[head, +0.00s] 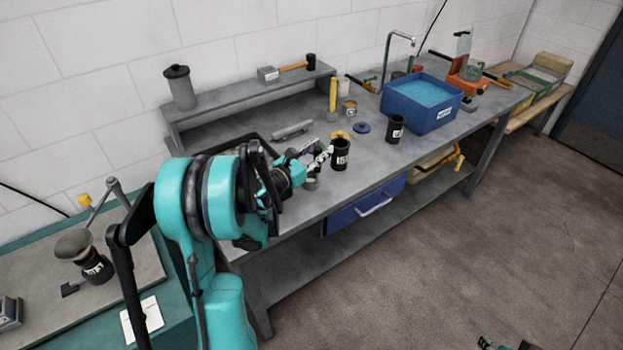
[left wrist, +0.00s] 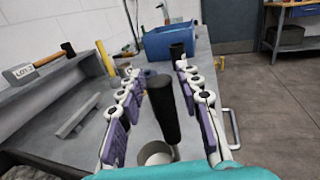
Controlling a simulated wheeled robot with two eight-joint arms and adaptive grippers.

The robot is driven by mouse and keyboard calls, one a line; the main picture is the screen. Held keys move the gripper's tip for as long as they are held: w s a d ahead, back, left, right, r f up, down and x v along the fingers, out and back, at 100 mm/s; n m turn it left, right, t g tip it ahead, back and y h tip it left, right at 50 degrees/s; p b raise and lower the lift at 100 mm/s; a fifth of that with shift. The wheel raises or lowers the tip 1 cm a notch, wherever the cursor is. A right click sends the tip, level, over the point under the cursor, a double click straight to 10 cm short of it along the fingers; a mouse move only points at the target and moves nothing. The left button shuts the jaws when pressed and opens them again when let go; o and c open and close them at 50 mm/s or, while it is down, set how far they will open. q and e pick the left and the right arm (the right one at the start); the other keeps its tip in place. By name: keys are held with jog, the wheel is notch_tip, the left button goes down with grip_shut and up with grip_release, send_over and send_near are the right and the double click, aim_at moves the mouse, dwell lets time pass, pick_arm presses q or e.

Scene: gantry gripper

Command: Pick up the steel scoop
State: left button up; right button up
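The steel scoop shows in the left wrist view as a round steel bowl (left wrist: 155,154) beside a thick black handle (left wrist: 165,108) that rises toward the fingertips. My left gripper (left wrist: 158,72) is open, with one purple-padded finger on each side of the handle and a visible gap on both sides. In the head view my left gripper (head: 322,158) is low over the near part of the grey workbench, and it largely hides the scoop. A part of my right gripper (head: 503,345) shows at the bottom edge; its fingers are too cut off to read.
A second black canister (head: 395,129) and a blue water tub (head: 418,102) stand further right on the workbench (head: 300,228). A raised shelf (head: 240,102) with a mallet (head: 285,68) runs along the back.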

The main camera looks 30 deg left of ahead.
pick_arm(q)
jog(key=w, duration=0.3)
jog(key=shift+w+d, duration=0.25)
grip_shut()
